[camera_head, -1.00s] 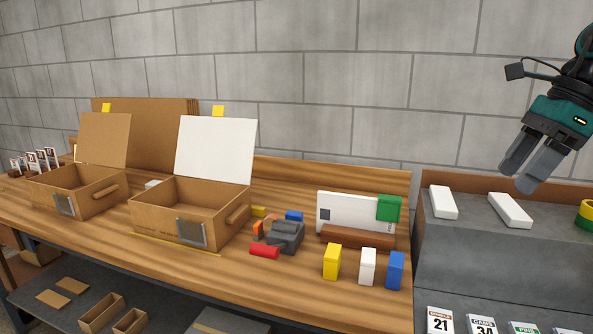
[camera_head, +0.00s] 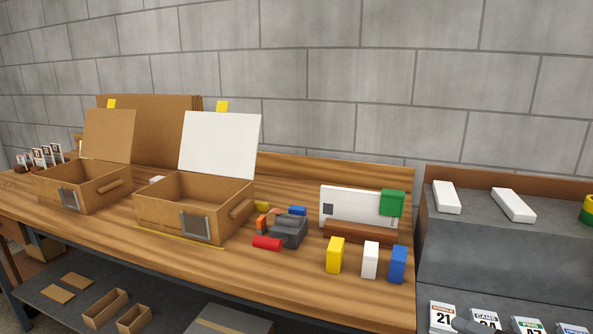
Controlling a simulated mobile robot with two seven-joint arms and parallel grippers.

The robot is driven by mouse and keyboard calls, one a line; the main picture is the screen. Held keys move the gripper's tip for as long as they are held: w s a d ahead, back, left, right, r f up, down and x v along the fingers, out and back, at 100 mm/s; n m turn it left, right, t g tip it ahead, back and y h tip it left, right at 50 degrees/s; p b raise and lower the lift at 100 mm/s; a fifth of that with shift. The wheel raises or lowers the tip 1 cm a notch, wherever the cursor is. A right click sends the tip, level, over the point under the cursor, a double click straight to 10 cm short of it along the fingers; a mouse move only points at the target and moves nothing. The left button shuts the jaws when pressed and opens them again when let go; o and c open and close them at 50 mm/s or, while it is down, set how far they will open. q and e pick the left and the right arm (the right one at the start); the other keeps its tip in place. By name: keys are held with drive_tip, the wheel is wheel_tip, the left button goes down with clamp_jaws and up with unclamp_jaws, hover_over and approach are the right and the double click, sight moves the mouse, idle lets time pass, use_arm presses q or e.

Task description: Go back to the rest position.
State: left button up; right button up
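The task names no object. A small dark grey shape (camera_head: 470,326) at the bottom edge, in front of the number cards, looks like a fingertip of my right gripper. The rest of that gripper is out of the frame, so its opening and any contents are hidden. My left gripper is not in view.
The wooden bench (camera_head: 290,275) carries two open cardboard boxes, the left box (camera_head: 95,199) and the right box (camera_head: 165,213). A green block (camera_head: 392,203), a yellow block (camera_head: 335,254) and a blue block (camera_head: 398,264) stand near its right end. A grey stepped shelf (camera_head: 490,245) stands at right.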

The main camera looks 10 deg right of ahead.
drive_tip(key=s+a+f+m+g+h, duration=0.1)
drive_tip(key=s+a+f+m, duration=0.4)
drive_tip(key=a+m, duration=0.5)
drive_tip(key=s+a+f+m+g+h, duration=0.1)
drive_tip(key=s+a+f+m+h, duration=0.3)
drive_tip(key=a+f+m, duration=0.6)
drive_tip(key=shift+s+a+m+g+b, duration=0.15)
drive_tip(key=shift+s+m+g+b, duration=0.25)
drive_tip(key=shift+s, duration=0.3)
